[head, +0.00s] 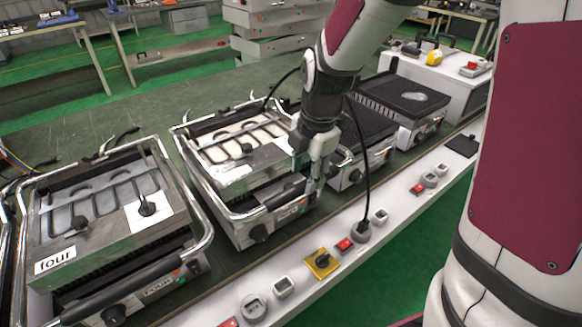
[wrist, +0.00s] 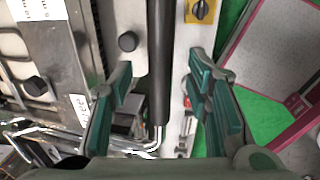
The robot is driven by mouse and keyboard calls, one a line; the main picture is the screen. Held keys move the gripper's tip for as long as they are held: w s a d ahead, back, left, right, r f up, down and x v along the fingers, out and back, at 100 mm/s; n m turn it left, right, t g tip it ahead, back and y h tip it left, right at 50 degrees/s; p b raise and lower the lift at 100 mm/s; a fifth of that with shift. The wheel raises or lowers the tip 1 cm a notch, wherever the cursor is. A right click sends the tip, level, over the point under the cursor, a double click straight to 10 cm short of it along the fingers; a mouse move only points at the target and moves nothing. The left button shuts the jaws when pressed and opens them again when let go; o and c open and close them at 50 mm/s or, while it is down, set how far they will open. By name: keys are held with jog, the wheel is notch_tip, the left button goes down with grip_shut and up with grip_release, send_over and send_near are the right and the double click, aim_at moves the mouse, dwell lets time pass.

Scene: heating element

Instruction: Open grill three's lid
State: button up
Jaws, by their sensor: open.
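The middle grill (head: 245,160), next to the grill marked "four", has its lid (head: 225,150) down; I cannot read a number on it, so I take it as grill three by position. Its black bar handle (head: 285,197) runs along the front. My gripper (head: 316,178) is at the right end of that handle. In the wrist view my gripper (wrist: 160,108) is open, with green-padded fingers apart. The black handle (wrist: 160,70) runs lengthwise between them in the picture, with gaps on both sides. I cannot tell whether the fingertips reach down around it.
Grill four (head: 110,225) stands on the left, lid down. To the right are black ribbed grill units (head: 365,135). A white ledge with switches (head: 322,262) runs along the front, and a black cable (head: 366,170) rises from it near my gripper.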

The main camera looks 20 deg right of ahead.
aim_at(304, 183)
jog(key=shift+w+f, duration=0.15)
jog(key=shift+f, duration=0.8)
jog(key=shift+w+f, duration=0.1)
jog(key=shift+f, duration=0.85)
jog(key=shift+c, duration=0.6)
grip_shut()
